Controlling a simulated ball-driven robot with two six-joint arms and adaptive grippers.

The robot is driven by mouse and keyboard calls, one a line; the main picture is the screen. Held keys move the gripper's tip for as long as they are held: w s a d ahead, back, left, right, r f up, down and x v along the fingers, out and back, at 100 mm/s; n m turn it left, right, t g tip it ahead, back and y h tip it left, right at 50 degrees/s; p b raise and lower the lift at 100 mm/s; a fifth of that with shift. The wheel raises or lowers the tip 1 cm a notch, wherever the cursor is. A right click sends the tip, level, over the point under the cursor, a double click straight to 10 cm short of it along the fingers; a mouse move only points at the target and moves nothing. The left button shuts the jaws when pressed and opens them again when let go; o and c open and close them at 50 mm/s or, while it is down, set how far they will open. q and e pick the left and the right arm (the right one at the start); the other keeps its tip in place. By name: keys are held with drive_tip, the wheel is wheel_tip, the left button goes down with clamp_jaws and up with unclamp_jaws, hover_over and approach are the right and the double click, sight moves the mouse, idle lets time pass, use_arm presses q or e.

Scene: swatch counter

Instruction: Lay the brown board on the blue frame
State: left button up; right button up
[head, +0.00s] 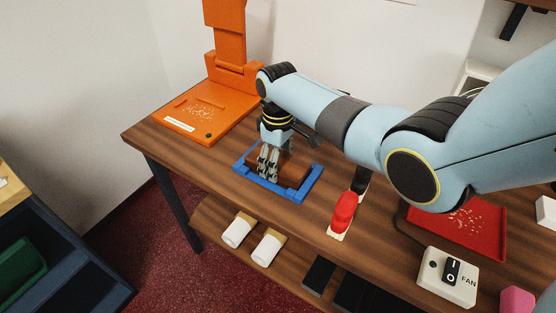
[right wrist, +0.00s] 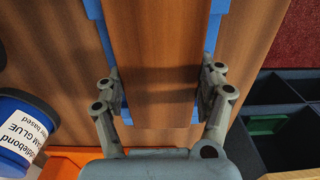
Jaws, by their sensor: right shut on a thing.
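The brown board (head: 293,166) is a long flat piece over the blue frame (head: 298,194), near the table's front edge. My right gripper (head: 268,164) points down above the frame and is shut on the board. In the right wrist view the board (right wrist: 155,60) runs lengthwise between the two fingers, one at each long side. Parts of the blue frame (right wrist: 220,6) show beyond both sides and below the board's near end. The fingers and arm hide part of the board, and I cannot tell whether it touches the frame. My left gripper is not in view.
An orange stand (head: 227,76) is behind left. A red object (head: 343,210), a red tray (head: 478,232) and a fan switch box (head: 434,285) are to the right. A glue container (right wrist: 22,128) shows in the right wrist view. Bare tabletop lies left of the frame.

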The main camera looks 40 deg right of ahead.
drive_tip(key=shift+f, duration=0.3)
drive_tip(key=o, duration=1.4)
drive_tip(key=shift+r, duration=0.1)
wheel_tip(320, 180, up, 12)
